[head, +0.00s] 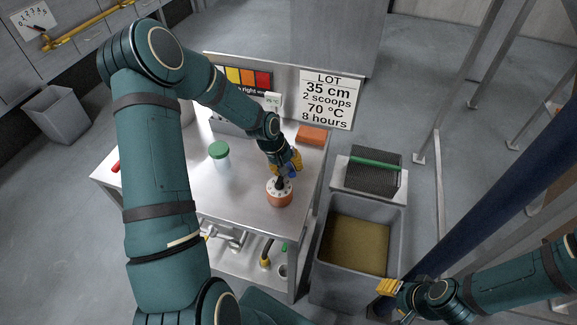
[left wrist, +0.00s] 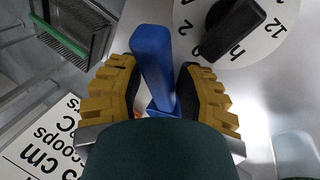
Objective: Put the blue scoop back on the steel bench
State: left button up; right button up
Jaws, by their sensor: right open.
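The blue scoop (head: 291,173) is between the gold fingers of my left gripper (head: 291,162), over the right part of the steel bench (head: 240,198). The lower end of the scoop is partly hidden by the gripper. I cannot tell whether it touches the bench top. My right gripper (head: 388,287) is open and empty at the lower right, by the grey bin.
An orange timer with a white dial (head: 279,187) stands close in front of the scoop. A green-lidded jar (head: 220,156) is to its left and an orange block (head: 312,135) behind. A grey bin (head: 319,270) with yellowish contents and a dark rack (head: 376,173) stand right of the bench.

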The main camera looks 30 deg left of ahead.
pick_arm(q)
jog(key=shift+r+p, duration=0.6)
jog(key=shift+r, duration=0.1)
jog(key=p+v, duration=0.1)
jog(key=v, duration=1.1)
jog(key=s+d+f+m+h, duration=0.1)
jog(key=s+d+f, duration=0.1)
jog(key=d+f, duration=0.5)
jog(key=s+d+f+m, duration=0.2)
jog(key=s+d+f, duration=0.15)
jog(key=d, duration=0.55)
jog(key=s+d+f+m+g, duration=0.1)
jog(key=s+d+f+m, duration=0.1)
jog(key=s+d+f, duration=0.4)
jog(key=shift+s+d+f, duration=0.2)
jog(key=shift+s+d, duration=0.55)
jog(key=shift+s, duration=0.35)
jog(key=shift+d, duration=0.1)
